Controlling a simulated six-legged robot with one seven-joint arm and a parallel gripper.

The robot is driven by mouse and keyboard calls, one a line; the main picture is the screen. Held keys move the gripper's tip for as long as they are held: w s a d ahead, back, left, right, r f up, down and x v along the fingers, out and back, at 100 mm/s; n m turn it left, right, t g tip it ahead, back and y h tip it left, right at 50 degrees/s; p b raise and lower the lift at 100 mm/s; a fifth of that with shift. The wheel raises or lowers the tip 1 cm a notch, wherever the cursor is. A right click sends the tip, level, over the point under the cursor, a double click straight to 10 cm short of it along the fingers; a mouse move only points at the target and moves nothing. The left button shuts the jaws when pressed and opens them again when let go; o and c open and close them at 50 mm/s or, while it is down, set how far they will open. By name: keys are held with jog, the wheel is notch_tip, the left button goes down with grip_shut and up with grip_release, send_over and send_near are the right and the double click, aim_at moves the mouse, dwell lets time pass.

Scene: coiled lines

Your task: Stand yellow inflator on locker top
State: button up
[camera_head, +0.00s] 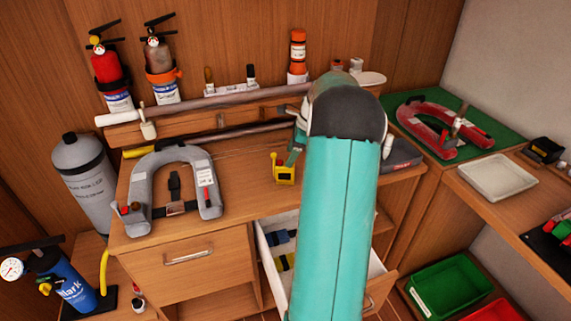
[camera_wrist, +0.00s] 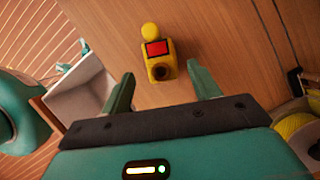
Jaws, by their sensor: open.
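The yellow inflator (camera_head: 284,173) is on the wooden locker top (camera_head: 243,185), just behind the open drawer, and looks upright. In the wrist view the inflator (camera_wrist: 160,48) shows a round yellow knob, a red panel and a dark round opening. My gripper (camera_wrist: 161,75) is open, with one green finger on each side of the inflator's near end. I cannot tell whether either finger touches it. In the head view my gripper (camera_head: 295,150) is mostly hidden behind my teal arm; a green finger shows beside the inflator.
A grey horseshoe collar (camera_head: 142,190) lies left on the locker top. The open drawer (camera_head: 268,232) holds dark and yellow items. A rail shelf (camera_head: 190,118) with bottles runs behind. A grey cylinder (camera_head: 84,170) stands left; a white tray (camera_head: 495,176) is right.

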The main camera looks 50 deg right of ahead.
jog(key=v, duration=0.5)
jog(key=w+a+r+n+h, duration=0.1)
jog(key=a+r+n, duration=0.25)
jog(key=a, duration=0.55)
jog(key=a+r+n, duration=0.3)
jog(key=a+n, duration=0.2)
jog(key=a, duration=0.4)
jog(key=w+a+r+n+h, duration=0.1)
jog(key=a+r+n, duration=0.25)
jog(key=a, duration=0.55)
jog(key=s+a+f+n+t, duration=0.1)
jog(key=s+a+n, duration=0.6)
jog(key=a, duration=0.3)
jog(key=s+a+n+t, duration=0.1)
jog(key=s+a+n, duration=0.7)
jog(key=a+n, duration=0.1)
jog(key=shift+a+f+n+h, duration=0.3)
jog(key=shift+a+f, duration=0.05)
jog(key=shift+a, duration=0.15)
jog(key=shift+d, duration=0.1)
